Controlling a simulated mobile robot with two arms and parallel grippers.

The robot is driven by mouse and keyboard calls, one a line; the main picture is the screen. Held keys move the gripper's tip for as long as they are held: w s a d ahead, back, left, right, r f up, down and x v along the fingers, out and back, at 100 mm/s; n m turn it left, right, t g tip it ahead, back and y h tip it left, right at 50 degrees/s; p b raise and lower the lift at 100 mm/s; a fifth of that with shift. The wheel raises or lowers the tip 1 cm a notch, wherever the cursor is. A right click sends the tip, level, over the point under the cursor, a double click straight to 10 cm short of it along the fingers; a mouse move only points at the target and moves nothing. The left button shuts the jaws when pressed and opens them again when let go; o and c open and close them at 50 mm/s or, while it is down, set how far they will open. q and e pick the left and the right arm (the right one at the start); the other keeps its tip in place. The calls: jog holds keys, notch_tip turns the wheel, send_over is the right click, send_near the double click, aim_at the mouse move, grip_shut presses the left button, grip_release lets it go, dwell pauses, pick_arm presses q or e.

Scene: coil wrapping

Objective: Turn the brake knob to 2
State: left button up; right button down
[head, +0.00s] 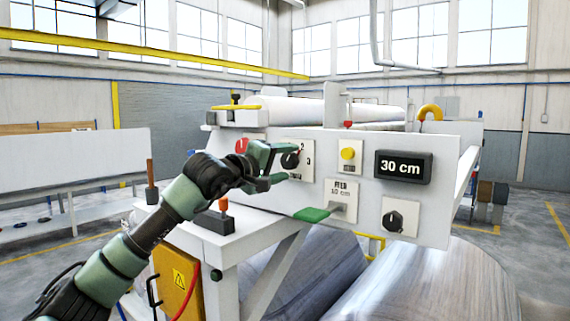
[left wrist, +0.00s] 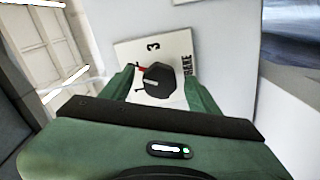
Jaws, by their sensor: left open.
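The brake knob (head: 290,160) is a dark round knob on a white plate on the machine's front panel. In the head view its red pointer is at its upper right, near the printed 2; I cannot tell if it lines up exactly. In the left wrist view the knob (left wrist: 158,80) sits between the two green fingers of my left gripper (left wrist: 160,90), with the red pointer to its left and a 3 printed above. The left gripper (head: 274,165) is open around the knob, with no clear contact. My right gripper is not in view.
On the same panel are a yellow button (head: 348,154), a 30 cm display (head: 403,167), a lower dark knob (head: 393,221) and a switch plate (head: 341,200). Large rolls (head: 430,285) lie underneath.

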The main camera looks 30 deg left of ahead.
pick_arm(q)
jog(key=s+b, duration=0.3)
jog(key=s, duration=0.4)
jog(key=shift+s+a+b, duration=0.25)
jog(key=shift+s+b, duration=0.05)
jog(key=shift+b, duration=0.05)
